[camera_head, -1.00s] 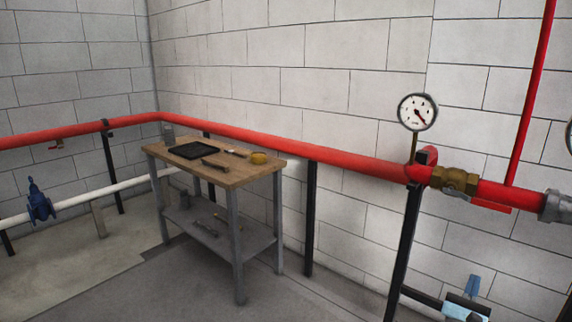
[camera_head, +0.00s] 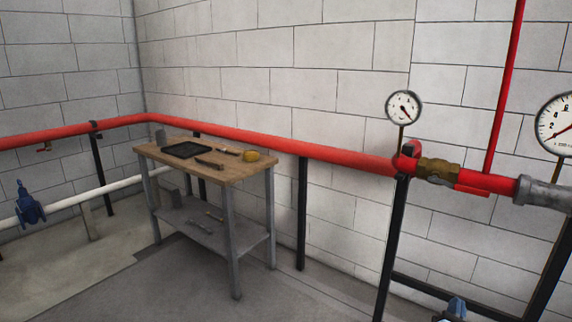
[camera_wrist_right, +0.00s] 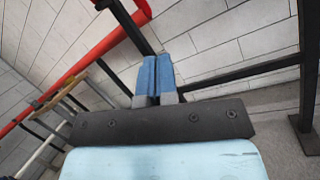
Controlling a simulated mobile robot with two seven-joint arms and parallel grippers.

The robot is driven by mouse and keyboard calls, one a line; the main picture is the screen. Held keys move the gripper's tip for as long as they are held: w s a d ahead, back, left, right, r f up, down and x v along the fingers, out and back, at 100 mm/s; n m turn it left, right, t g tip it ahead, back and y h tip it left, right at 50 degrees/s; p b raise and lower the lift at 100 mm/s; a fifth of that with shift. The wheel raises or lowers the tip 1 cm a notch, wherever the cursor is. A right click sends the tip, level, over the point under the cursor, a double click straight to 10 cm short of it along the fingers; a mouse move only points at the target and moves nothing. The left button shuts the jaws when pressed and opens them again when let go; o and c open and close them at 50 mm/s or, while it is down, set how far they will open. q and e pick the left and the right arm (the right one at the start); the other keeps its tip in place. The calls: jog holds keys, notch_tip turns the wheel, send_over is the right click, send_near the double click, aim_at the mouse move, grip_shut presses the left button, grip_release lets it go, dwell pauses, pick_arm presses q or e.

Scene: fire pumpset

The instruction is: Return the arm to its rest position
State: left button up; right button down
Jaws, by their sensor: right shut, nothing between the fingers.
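My right gripper (camera_head: 456,306) shows only as a small blue tip at the bottom edge of the head view, in front of the black pipe stand (camera_head: 394,235). The rest of it and the arm are cut off below. In the right wrist view its two blue fingers (camera_wrist_right: 156,78) are together, with nothing between them. They point toward the wall and the black stand bars, and I see no contact. My left gripper is in neither view.
A red pipe (camera_head: 290,147) runs along the block wall (camera_head: 330,50), with a brass valve (camera_head: 438,169), a small gauge (camera_head: 403,107) and a larger gauge (camera_head: 562,124). A wooden-topped workbench (camera_head: 230,170) holds tools. Open floor (camera_head: 165,290) lies in front of it.

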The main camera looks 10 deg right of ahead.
jog(key=s+a+f+m+g+y, duration=0.4)
jog(key=s+a+f+m+y, duration=0.65)
jog(key=a, duration=0.55)
jog(key=s+a+m+g+y, duration=0.2)
jog(key=s+a+m+y, duration=0.2)
jog(key=s+a+y, duration=0.45)
jog(key=a+r+m+t, duration=0.15)
jog(key=a+m, duration=0.35)
jog(key=a, duration=0.6)
pick_arm(q)
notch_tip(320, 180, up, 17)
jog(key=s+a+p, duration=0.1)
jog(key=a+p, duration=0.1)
jog(key=p, duration=2.5)
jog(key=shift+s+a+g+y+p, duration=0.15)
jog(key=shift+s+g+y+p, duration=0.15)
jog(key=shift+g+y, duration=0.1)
pick_arm(e)
notch_tip(320, 180, up, 18)
jog(key=s+d+h, duration=0.1)
jog(key=shift+d+m+g+h, duration=0.35)
jog(key=shift+d+h, duration=0.05)
jog(key=shift+s, duration=0.1)
